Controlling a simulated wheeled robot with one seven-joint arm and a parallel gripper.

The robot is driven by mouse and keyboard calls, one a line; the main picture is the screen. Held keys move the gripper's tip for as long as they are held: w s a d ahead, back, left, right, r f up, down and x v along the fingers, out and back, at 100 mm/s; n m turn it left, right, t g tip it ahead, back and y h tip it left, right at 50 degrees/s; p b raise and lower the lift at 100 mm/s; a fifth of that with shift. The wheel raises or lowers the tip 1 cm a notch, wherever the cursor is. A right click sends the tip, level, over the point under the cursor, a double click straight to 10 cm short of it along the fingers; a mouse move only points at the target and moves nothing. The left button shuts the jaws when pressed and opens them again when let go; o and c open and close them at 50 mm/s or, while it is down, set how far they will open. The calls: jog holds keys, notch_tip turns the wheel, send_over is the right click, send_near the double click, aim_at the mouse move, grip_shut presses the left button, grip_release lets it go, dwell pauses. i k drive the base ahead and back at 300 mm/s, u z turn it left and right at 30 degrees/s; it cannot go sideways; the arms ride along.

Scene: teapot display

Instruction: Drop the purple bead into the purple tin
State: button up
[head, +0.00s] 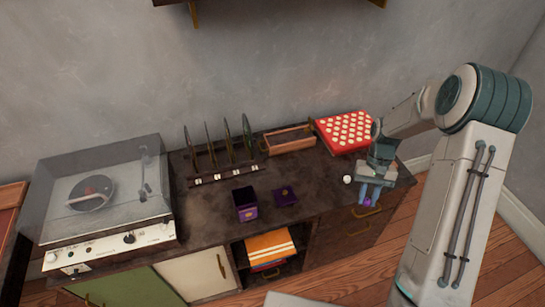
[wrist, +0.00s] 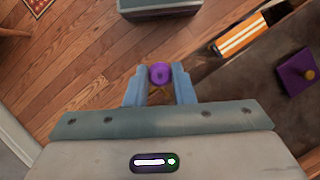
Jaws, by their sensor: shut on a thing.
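The purple bead (wrist: 160,73) is held between the two fingertips of my gripper (wrist: 159,82) in the wrist view. In the head view my gripper (head: 370,195) is at the right front of the cabinet, and a bit of the purple bead (head: 368,204) shows at its fingertips. The purple tin (head: 245,206) stands open on the cabinet top, to the left of my gripper. Its purple lid (head: 285,196) with a small knob lies beside it on the right. The lid also shows in the wrist view (wrist: 293,82) at the right.
A white ball (head: 347,179) lies left of my gripper. A red box with white dots (head: 345,131), a wooden tray (head: 289,140) and a rack (head: 222,173) with upright discs stand behind. A record player (head: 105,195) is at the left.

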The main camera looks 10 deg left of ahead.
aim_at(253, 212)
jog(key=z, duration=1.05)
jog(key=k, duration=1.1)
jog(key=u, duration=1.45)
jog(key=i, duration=0.35)
jog(key=u, duration=0.05)
